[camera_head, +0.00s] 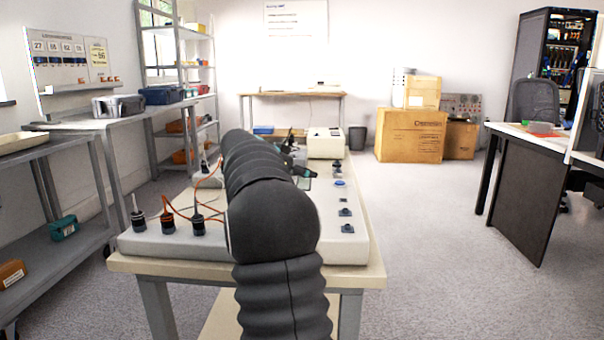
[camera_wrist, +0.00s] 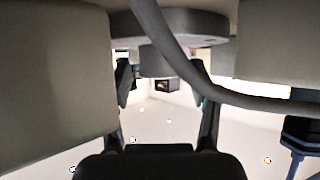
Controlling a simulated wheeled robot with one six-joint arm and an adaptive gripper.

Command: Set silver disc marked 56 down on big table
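I cannot make out a silver disc marked 56 in either view. My dark arm reaches away over the middle table (camera_head: 374,268) and hides part of it. This table has a wooden top and carries a long white block; I cannot tell whether it is the big table. My gripper (camera_head: 299,160) is mostly hidden behind the arm in the head view. In the wrist view, my gripper's two dark fingers (camera_wrist: 166,92) stand well apart. A grey cylinder under a dark grey plate shows beyond the gap, touching neither finger; I see nothing held.
The white block (camera_head: 335,225) bears dark knobs, posts and orange wires. A shelf bench (camera_head: 85,124) with boxes stands left, a wooden table (camera_head: 285,94) at the back wall. Cardboard boxes (camera_head: 410,134) stand back right, a desk (camera_head: 520,136) at right. The floor between is clear.

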